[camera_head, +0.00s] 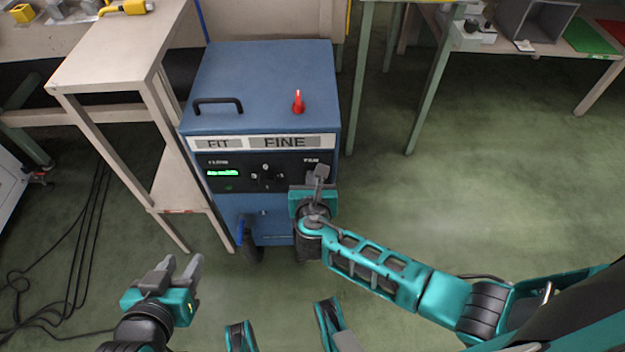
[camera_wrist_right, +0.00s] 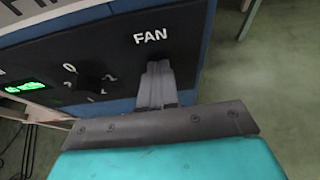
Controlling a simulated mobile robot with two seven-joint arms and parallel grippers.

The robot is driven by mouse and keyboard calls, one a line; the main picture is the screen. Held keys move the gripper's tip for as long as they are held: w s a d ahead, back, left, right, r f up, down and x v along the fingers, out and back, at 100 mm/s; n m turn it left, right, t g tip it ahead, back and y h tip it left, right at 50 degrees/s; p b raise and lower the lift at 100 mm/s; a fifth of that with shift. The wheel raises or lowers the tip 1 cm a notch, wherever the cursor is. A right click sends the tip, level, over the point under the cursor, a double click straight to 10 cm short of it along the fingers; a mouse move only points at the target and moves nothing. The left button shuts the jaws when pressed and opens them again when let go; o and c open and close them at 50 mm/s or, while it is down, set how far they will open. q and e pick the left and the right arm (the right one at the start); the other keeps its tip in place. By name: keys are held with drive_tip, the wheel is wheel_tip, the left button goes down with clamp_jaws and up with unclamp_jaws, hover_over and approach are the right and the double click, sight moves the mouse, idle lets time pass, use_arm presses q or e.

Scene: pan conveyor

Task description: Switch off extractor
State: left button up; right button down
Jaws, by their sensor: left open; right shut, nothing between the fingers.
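The extractor (camera_head: 262,70) is a blue cabinet with a black front panel. The panel has a lit green display (camera_head: 222,173), a dark rotary switch (camera_head: 266,179) at its middle and a FAN label at its right end. The display (camera_wrist_right: 25,87) and the FAN label (camera_wrist_right: 151,36) also show in the right wrist view. My right gripper (camera_head: 320,171) is shut and empty, its fingertips just below the FAN label. The fingers hide whatever control is there; I cannot tell if they touch it. My left gripper (camera_head: 180,264) is open and empty, low in front of the cabinet and to its left.
A beige table (camera_head: 120,45) stands close on the cabinet's left. A red knob (camera_head: 298,101) and a black handle (camera_head: 218,104) are on the cabinet top. A green-legged table (camera_head: 430,95) stands at the back right. Cables lie on the left floor; the right floor is clear.

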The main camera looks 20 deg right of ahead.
use_arm(q)
drive_tip(key=shift+a+f, duration=0.1)
drive_tip(key=shift+f, duration=0.05)
drive_tip(key=shift+r+p, duration=0.85)
drive_tip(key=shift+p, duration=0.1)
use_arm(e)
drive_tip(key=shift+r, duration=0.8)
